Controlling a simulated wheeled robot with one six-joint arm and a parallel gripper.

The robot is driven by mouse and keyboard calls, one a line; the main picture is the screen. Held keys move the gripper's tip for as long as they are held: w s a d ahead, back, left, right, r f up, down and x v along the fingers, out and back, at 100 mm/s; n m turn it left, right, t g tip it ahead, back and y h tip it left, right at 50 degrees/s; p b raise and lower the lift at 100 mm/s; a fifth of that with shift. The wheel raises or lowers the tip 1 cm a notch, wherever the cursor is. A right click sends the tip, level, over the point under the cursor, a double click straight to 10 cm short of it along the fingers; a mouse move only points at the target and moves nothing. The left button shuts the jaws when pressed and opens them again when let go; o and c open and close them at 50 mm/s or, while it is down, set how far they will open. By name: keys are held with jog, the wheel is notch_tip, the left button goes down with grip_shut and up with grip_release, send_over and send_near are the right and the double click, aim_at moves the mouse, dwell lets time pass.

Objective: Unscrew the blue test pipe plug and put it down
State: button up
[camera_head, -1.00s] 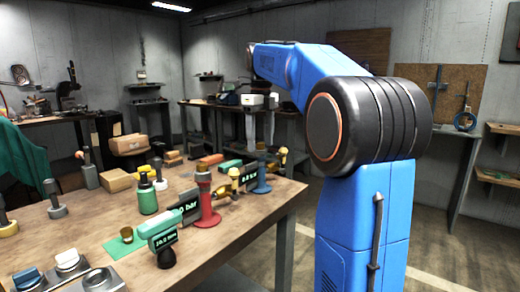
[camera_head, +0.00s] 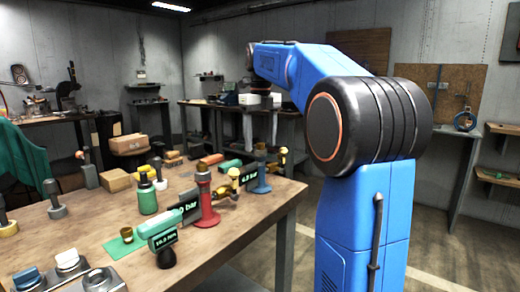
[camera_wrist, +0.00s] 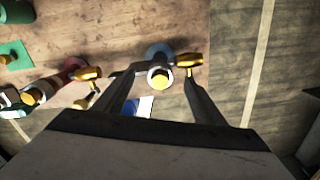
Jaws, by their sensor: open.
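The blue test pipe (camera_head: 262,178) stands upright on a blue base near the bench's far right edge. In the wrist view its blue base (camera_wrist: 158,50) shows from above, and its brass plug (camera_wrist: 160,78) sits at the pipe's top inside a pale ring. My gripper (camera_wrist: 161,76) is open, pointing down, with one finger on each side of the plug. I cannot tell whether the fingers touch it. In the head view my gripper (camera_head: 260,138) hangs over the blue pipe; the plug there is hard to make out.
A red test pipe (camera_head: 206,200) stands left of the blue one. A brass valve handle (camera_wrist: 188,60) is close to my right finger. A green mat (camera_head: 118,245) with a small brass piece (camera_head: 127,235) lies nearer.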

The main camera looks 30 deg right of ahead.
jog(key=shift+m, duration=1.1)
jog(key=shift+f, duration=1.2)
jog(key=c, duration=1.6)
jog(key=o, duration=1.5)
jog(key=shift+o, duration=0.2)
